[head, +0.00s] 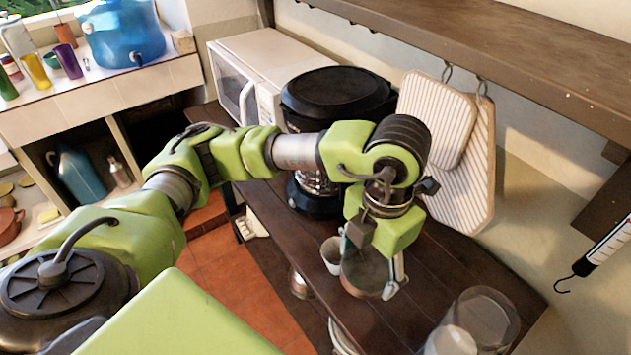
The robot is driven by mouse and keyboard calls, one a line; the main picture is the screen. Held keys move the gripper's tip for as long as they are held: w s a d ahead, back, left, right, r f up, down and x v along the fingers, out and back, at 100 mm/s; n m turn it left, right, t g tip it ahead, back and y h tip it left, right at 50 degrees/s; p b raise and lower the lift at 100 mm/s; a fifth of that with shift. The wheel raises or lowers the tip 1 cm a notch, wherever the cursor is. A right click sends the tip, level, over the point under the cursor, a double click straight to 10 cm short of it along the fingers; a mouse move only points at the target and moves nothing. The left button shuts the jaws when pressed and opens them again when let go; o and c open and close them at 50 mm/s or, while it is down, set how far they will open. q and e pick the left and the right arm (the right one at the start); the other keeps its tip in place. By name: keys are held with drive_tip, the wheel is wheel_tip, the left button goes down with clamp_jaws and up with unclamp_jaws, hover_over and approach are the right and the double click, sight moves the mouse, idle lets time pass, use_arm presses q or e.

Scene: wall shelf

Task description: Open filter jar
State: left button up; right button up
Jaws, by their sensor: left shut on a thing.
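A clear jar (487,318) with white contents, which look like paper filters (452,342), stands on the dark wooden counter at the lower right, partly cut off by the frame. My left gripper (373,264) points down over the counter, to the left of and apart from this jar. It is shut on a round, see-through piece (366,273) with a brownish rim. I cannot tell whether this piece is a lid or a vessel. My wrist hides part of it. My right gripper is not in view.
A small white cup (331,256) is close to the left of the held piece. A black-topped appliance (338,98) and a white microwave (266,72) stand behind. Striped boards (466,185) hang from hooks under the wooden shelf (500,45). Some counter (455,262) is bare.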

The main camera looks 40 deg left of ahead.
use_arm(q)
drive_tip(key=n, duration=0.3)
drive_tip(key=d+f+n, duration=0.1)
drive_tip(key=n, duration=0.1)
drive_tip(key=shift+s, duration=0.3)
drive_tip(key=n, duration=0.3)
drive_tip(key=shift+s+d+f+n, duration=0.15)
drive_tip(key=shift+d+f+n, duration=0.1)
drive_tip(key=shift+n, duration=0.15)
drive_tip(key=shift+w+a, duration=0.15)
drive_tip(key=shift+w, duration=0.15)
drive_tip(key=w+a+p, duration=0.3)
drive_tip(key=w+a, duration=0.1)
drive_tip(key=w, duration=0.4)
drive_tip(key=w+a+p, duration=0.3)
drive_tip(key=w+a, duration=0.2)
drive_tip(key=w, duration=0.2)
drive_tip(key=f+p, duration=0.1)
drive_tip(key=f, duration=0.1)
drive_tip(key=f+p, duration=0.1)
drive_tip(key=f, duration=0.2)
drive_tip(key=f+p, duration=0.1)
drive_tip(key=f, duration=0.2)
drive_tip(key=shift+d, duration=0.25)
wheel_tip(320, 180, down, 4)
drive_tip(key=shift+r+p, duration=0.2)
drive_tip(key=shift+p, duration=0.5)
drive_tip(key=shift+f, duration=0.25)
